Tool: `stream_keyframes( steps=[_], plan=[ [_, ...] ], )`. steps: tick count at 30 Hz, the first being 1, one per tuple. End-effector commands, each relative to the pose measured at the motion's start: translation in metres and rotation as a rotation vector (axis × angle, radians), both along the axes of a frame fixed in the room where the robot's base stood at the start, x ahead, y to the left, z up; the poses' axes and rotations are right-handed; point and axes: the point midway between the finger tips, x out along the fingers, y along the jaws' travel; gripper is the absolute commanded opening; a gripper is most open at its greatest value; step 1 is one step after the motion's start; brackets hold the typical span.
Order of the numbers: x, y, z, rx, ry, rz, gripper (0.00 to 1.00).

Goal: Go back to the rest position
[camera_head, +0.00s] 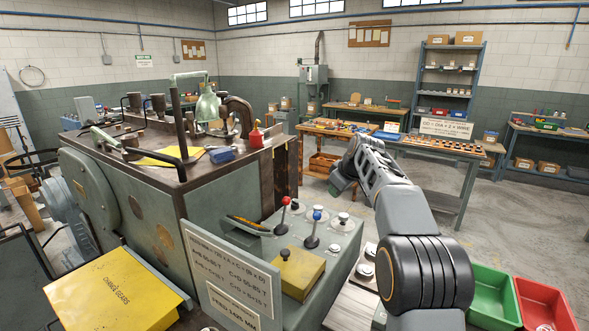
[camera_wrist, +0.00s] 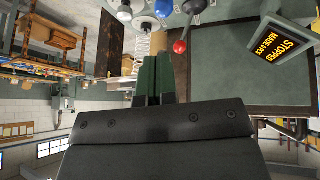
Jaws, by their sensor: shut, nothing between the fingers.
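My gripper (camera_wrist: 154,78) is shut and empty in the wrist view, its two green fingers together. In the head view my arm (camera_head: 390,195) reaches from the lower right over the control console, and the gripper end (camera_head: 340,180) is partly hidden by the arm. The wrist view is upside down. It shows the red lever knob (camera_wrist: 180,46) and the blue knob (camera_wrist: 164,8) beyond the fingers. I see nothing touching the fingers.
The coiler machine (camera_head: 130,185) stands at left, with the console (camera_head: 345,245) in front, bearing a red lever (camera_head: 283,215) and a blue lever (camera_head: 314,228). A lit display (camera_wrist: 280,42) reads "STOPPED". Green (camera_head: 490,290) and red (camera_head: 545,305) bins sit at lower right. Open floor lies right.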

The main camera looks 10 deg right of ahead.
Motion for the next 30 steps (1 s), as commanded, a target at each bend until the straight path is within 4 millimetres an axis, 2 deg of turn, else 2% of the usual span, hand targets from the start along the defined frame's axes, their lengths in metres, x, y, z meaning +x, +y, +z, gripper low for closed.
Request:
stream_keyframes(
  steps=[1, 3, 5, 8, 12, 18, 21, 25, 30],
  plan=[
    [-0.005, -0.003, -0.027, 0.022, 0.069, -0.072, 0.0],
    [-0.02, -0.005, -0.048, 0.047, 0.137, -0.184, 0.0],
    [-0.039, -0.005, -0.06, 0.061, 0.185, -0.274, 0.0],
    [-0.08, -0.002, -0.073, 0.074, 0.246, -0.412, 0.0],
    [-0.152, 0.005, -0.088, 0.078, 0.301, -0.578, 0.0],
    [-0.26, 0.015, -0.112, 0.066, 0.317, -0.722, 0.0],
    [-0.3, 0.019, -0.122, 0.056, 0.304, -0.736, 0.0],
    [-0.334, 0.022, -0.129, 0.043, 0.277, -0.716, 0.0],
    [-0.349, 0.026, -0.121, 0.058, 0.221, -0.696, 0.0]
  ],
)
